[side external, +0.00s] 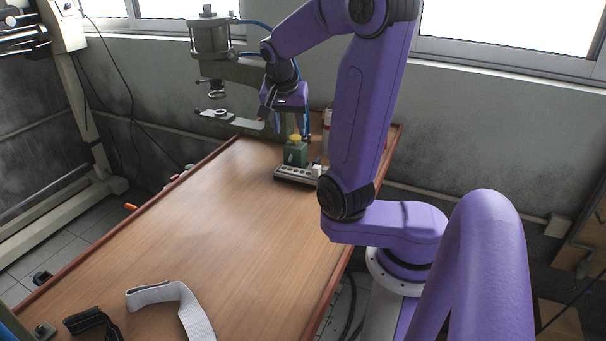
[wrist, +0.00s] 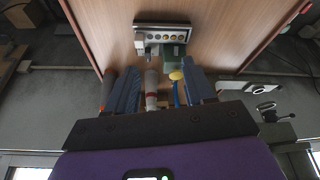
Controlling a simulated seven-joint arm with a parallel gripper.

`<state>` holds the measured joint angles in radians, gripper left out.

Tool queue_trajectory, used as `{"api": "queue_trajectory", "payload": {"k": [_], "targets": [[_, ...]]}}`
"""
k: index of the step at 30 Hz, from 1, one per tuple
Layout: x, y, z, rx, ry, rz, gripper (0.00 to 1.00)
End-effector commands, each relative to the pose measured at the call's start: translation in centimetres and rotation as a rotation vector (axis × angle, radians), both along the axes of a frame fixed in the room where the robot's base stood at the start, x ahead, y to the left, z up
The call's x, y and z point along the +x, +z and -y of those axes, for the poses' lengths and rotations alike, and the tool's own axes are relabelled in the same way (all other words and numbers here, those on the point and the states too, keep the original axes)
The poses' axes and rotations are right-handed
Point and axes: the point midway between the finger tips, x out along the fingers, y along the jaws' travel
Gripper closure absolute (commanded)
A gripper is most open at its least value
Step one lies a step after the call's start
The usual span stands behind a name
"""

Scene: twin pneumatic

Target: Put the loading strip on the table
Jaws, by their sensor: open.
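A flat pale strip (side external: 230,119) with a rounded, holed end juts out beneath the pneumatic press (side external: 210,40) at the far end of the table; I take it for the loading strip. In the wrist view the pale strip (wrist: 234,88) lies right of my fingers, apart from them. My gripper (side external: 289,130) is above the far end of the wooden table (side external: 190,240), beside the strip. In the wrist view my gripper (wrist: 160,68) has its two blue fingers spread, with no strip between them.
A green box with a yellow button (side external: 295,152) and a grey button panel (side external: 297,174) stand near my fingers. Behind them is a white bottle with a red band (wrist: 152,90). A white strap (side external: 175,298) and a black object (side external: 92,322) lie at the near end. The table's middle is clear.

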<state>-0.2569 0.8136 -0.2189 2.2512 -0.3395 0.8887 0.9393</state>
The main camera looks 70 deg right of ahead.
Motion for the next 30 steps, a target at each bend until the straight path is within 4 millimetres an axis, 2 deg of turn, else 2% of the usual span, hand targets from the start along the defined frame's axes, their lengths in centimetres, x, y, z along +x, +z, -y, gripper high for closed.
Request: {"api": "queue_trajectory", "payload": {"k": [6, 13, 30], "targets": [[-2.5, 0.5, 1.9, -0.023, -0.177, 0.024, 0.47], [-3.3, 0.1, 2.6, -0.031, -0.229, 0.029, 0.47], [-3.3, -8.7, 6.1, -0.025, -0.228, 0.026, 0.47]]}}
